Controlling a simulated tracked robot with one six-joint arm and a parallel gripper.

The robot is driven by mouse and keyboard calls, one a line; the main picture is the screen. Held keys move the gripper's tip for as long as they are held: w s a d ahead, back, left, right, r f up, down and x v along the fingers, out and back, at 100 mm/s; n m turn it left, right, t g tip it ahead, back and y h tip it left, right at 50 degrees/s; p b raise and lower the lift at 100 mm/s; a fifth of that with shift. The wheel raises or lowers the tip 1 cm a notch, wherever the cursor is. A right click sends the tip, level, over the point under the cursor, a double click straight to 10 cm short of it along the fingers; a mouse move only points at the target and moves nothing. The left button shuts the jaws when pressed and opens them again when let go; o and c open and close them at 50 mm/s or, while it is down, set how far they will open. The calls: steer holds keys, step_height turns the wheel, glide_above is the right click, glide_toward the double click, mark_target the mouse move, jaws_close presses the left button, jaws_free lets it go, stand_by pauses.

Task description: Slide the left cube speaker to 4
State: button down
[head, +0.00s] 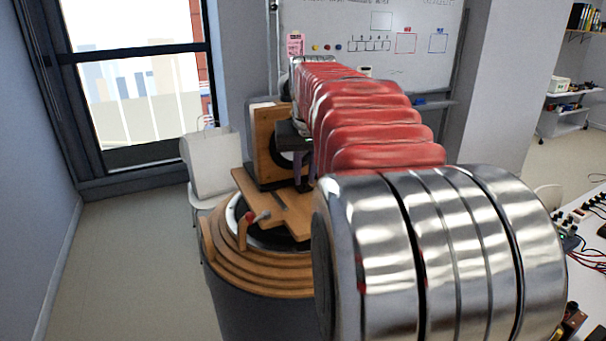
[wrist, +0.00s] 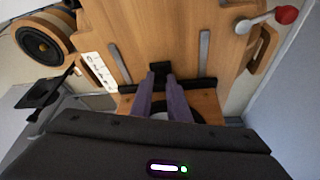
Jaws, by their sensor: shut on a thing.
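My gripper (wrist: 164,82) points down over a wooden board, with its two purple-grey fingers close together on a small black block (wrist: 160,68). I cannot tell whether that block belongs to a speaker. In the head view, my gripper (head: 303,182) is in front of a wooden cube speaker (head: 264,132) with a dark cone, partly hidden by my gripper and arm. In the wrist view, a round dark speaker cone in wood (wrist: 38,44) shows at the upper left. A white strip with small marks (wrist: 97,74) lies beside a slot; its numbers are too small to read.
The wooden board (head: 262,200) has grey slots and sits on a round stepped wooden base (head: 262,268). A lever with a red knob (wrist: 287,14) stands at its edge. A white bag (head: 212,160) on a chair is behind left. A cluttered table (head: 590,225) is at right.

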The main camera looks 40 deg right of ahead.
steer(key=shift+a, duration=0.1)
steer(key=shift+s+a, duration=0.3)
steer(key=shift+s, duration=0.65)
steer(key=shift+s+a, duration=0.25)
steer(key=shift+s, duration=0.7)
steer(key=c, duration=1.7)
jaws_free()
steer(key=v, duration=1.3)
steer(key=shift+s+r, duration=0.2)
steer(key=shift+r, duration=0.15)
